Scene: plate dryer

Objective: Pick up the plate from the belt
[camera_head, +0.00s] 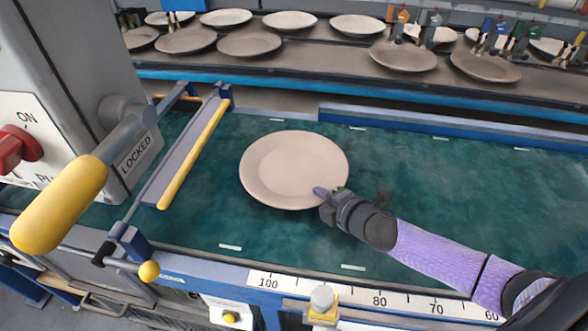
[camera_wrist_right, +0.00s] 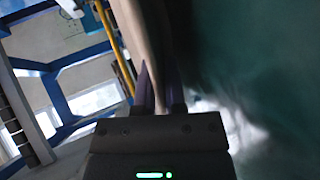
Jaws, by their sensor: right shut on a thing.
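A pale beige plate (camera_head: 290,166) is over the green belt (camera_head: 420,200), near the middle of the head view. My right gripper (camera_head: 324,194) is at the plate's lower right edge and is shut on its rim. In the right wrist view the plate (camera_wrist_right: 136,35) is seen edge-on, running down between the two fingers of the gripper (camera_wrist_right: 159,92). I cannot tell whether the plate's far side touches the belt. My left gripper is not in view.
A yellow-edged bar (camera_head: 194,152) crosses the belt left of the plate. A machine with a yellow handle (camera_head: 60,205) and a red switch (camera_head: 16,148) stands at left. Several plates lie on a back conveyor (camera_head: 320,70). The belt to the right is clear.

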